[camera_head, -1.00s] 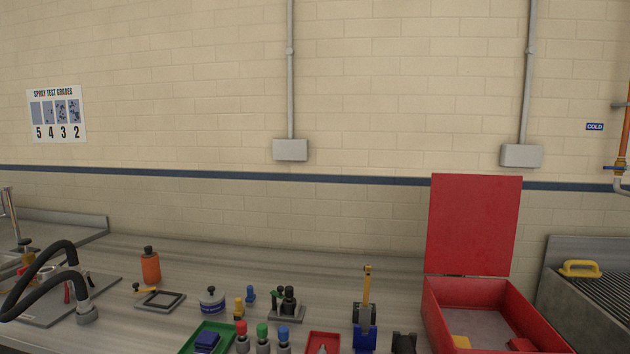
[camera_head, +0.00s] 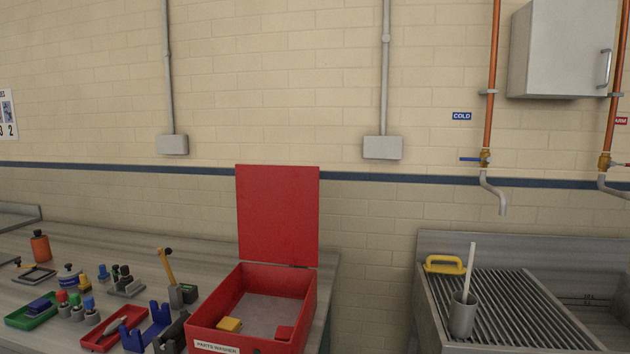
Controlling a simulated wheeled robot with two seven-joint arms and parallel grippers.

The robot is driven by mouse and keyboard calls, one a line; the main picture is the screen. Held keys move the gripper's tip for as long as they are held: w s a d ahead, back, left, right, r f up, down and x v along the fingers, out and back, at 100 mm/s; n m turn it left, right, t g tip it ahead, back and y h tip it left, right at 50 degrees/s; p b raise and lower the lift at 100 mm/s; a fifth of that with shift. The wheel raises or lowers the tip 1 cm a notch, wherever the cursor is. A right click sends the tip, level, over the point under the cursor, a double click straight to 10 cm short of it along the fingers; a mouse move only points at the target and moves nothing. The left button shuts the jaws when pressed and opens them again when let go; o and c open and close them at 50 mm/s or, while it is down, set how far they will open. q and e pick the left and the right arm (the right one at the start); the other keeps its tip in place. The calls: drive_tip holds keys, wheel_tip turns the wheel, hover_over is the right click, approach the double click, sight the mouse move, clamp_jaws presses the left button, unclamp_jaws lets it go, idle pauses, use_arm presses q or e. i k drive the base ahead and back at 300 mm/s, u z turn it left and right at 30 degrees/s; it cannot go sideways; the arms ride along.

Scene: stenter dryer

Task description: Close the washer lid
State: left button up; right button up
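The washer is a red open-topped box (camera_head: 202,328) labelled "PARTS WASHER", at the right end of the bench in the head view. Its red lid (camera_head: 278,214) stands upright at the back edge of the box, so the washer is open. The bottom of the washer's front is cut off by the picture's lower edge. Neither of my grippers is in view.
Left of the washer, the bench (camera_head: 150,265) holds a hammer (camera_head: 166,267), a blue stand (camera_head: 148,330), a red tray (camera_head: 113,330), a green tray (camera_head: 30,312) and several bottles. To the right, past a gap, is a ribbed sink drainer (camera_head: 520,310) with a grey cup (camera_head: 463,315).

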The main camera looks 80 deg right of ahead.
sight(278, 206)
drive_tip(key=k, duration=0.35)
drive_tip(key=z, duration=0.9)
